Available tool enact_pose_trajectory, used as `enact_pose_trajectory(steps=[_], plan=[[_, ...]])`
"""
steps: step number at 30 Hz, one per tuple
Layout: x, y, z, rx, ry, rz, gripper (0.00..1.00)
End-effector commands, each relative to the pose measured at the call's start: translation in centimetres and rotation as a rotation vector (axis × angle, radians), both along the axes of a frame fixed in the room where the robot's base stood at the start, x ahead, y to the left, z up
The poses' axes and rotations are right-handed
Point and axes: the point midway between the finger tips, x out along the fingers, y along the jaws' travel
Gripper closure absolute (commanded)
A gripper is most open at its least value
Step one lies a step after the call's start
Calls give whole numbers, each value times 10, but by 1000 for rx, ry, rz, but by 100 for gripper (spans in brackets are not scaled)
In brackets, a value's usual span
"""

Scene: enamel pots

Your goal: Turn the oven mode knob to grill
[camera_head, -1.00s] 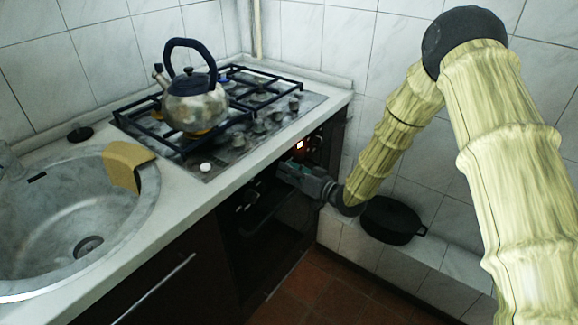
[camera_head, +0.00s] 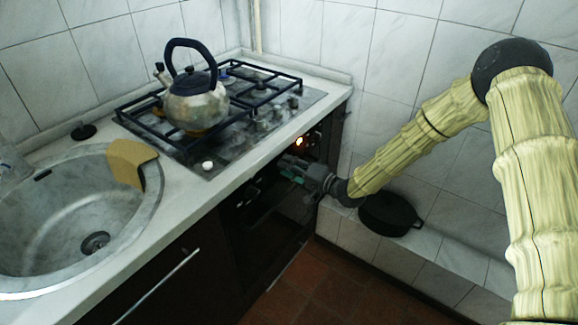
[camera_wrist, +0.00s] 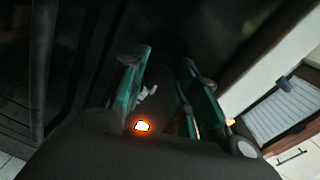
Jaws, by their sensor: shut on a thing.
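The dark oven (camera_head: 262,232) is built in under the worktop, with its control panel along the top of its front. My gripper (camera_head: 288,170) is at that panel, a little below and left of a glowing orange display (camera_head: 299,142). In the wrist view my gripper (camera_wrist: 165,80) has its two green-sided fingers on either side of a dark knob. The oven mode knob is mostly hidden by the fingers and dim light; its pointer and the grill mark cannot be read.
A kettle (camera_head: 196,102) stands on the gas hob (camera_head: 262,120) above the oven. A sink (camera_head: 75,215) with a tan cloth (camera_head: 127,160) is at left. A black pot (camera_head: 388,215) sits on the tiled ledge, close below my forearm. The tiled wall is to the right.

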Motion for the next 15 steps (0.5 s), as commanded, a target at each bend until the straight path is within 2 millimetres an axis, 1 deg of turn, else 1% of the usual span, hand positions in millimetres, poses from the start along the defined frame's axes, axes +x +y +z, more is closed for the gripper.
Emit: enact_pose_trajectory(steps=[7,15], plan=[[2,-3,1,57,76,-5,94],[2,-2,0,76,103,-4,94]])
